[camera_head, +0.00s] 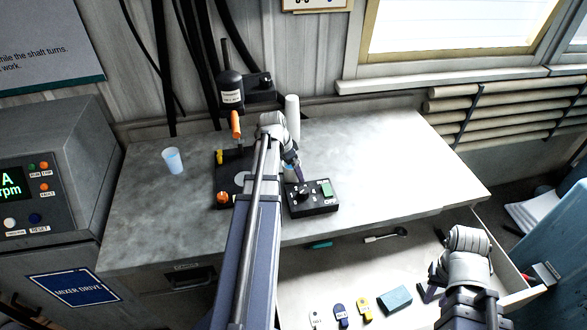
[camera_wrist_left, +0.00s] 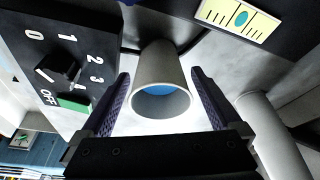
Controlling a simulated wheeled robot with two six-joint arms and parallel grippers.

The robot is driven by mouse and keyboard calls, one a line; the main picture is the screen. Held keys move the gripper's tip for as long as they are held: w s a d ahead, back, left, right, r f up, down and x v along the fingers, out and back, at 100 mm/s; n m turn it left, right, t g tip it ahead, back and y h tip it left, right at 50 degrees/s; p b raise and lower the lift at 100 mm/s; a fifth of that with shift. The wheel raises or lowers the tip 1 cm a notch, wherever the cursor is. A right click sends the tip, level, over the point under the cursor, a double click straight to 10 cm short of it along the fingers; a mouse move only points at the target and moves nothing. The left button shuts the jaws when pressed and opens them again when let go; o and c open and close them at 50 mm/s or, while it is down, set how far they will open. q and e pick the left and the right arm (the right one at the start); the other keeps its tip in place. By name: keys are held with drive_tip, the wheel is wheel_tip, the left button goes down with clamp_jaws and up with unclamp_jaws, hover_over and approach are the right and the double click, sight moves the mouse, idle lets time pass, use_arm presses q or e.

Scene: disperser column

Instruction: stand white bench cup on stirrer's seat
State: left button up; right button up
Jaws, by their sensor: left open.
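The white bench cup (camera_wrist_left: 158,62) stands between the open fingers of my left gripper (camera_wrist_left: 160,100) in the left wrist view, its rim towards the camera and blue inside. In the head view my left gripper (camera_head: 293,172) is low over the bench beside the control box, and its arm hides most of that cup. The stirrer (camera_head: 231,92) has a black motor head above a dark base plate (camera_head: 226,188). A pale round seat (camera_head: 241,178) on the plate is partly hidden by my left arm. My right gripper (camera_head: 432,290) hangs over the open drawer; its jaw opening is unclear.
A black control box (camera_head: 313,198) with a dial and green switch is close by. A tall white cylinder (camera_head: 292,107) stands behind. A pale blue cup (camera_head: 173,161) stands on the left bench. The open drawer (camera_head: 290,283) holds several small items. The bench's right side is clear.

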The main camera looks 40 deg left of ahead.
use_arm(q)
drive_tip(key=p+v, duration=0.8)
drive_tip(key=v, duration=0.2)
drive_tip(key=shift+p, duration=0.4)
drive_tip(key=shift+d, duration=0.1)
drive_tip(key=s+d+g, duration=0.3)
drive_tip(key=d, duration=3)
drive_tip(key=shift+d+f+m+y, duration=0.2)
drive_tip(key=shift+f+m+y, duration=0.2)
drive_tip(key=shift+f, duration=0.1)
drive_tip(key=shift+o, duration=0.2)
drive_tip(key=s+d+y, duration=0.1)
drive_tip(key=s+d, duration=0.5)
drive_tip(key=d, duration=0.3)
drive_tip(key=shift+y, duration=0.3)
